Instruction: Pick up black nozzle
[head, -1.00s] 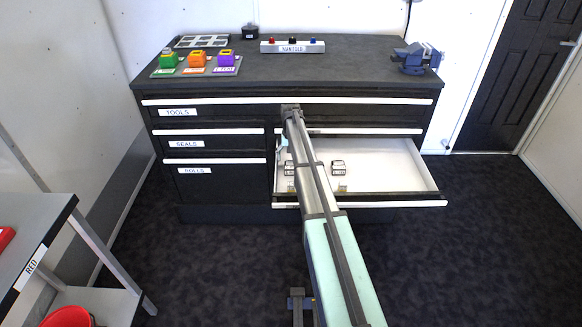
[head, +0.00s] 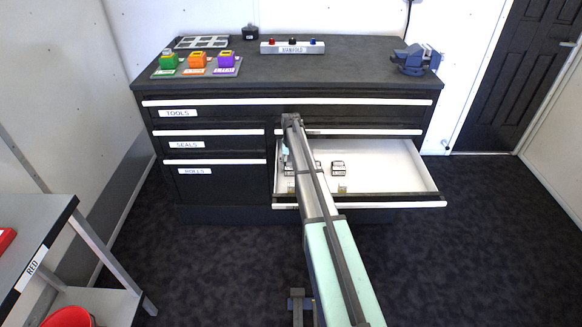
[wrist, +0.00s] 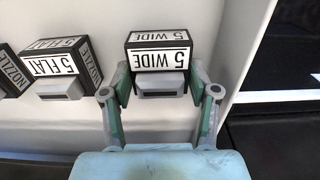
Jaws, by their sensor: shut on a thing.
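In the wrist view, my gripper (wrist: 160,84) has its green-padded fingers on both sides of a black nozzle block (wrist: 127,52) with white "5 WIDE" labels and a grey tab in front. The fingers are shut on this block. It sits at the end of the row by the white drawer's side wall; whether it still touches the drawer floor I cannot tell. In the head view, my arm reaches into the open drawer (head: 395,172) at its left end and hides most of the gripper and the held block.
A similar black block labelled "5 FLAT" (wrist: 57,68) sits just left of the held one, with another "NOZZLE" block (wrist: 10,72) beyond it. The drawer's side wall (wrist: 240,50) is close on the right. The drawer's right half is empty in the head view.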

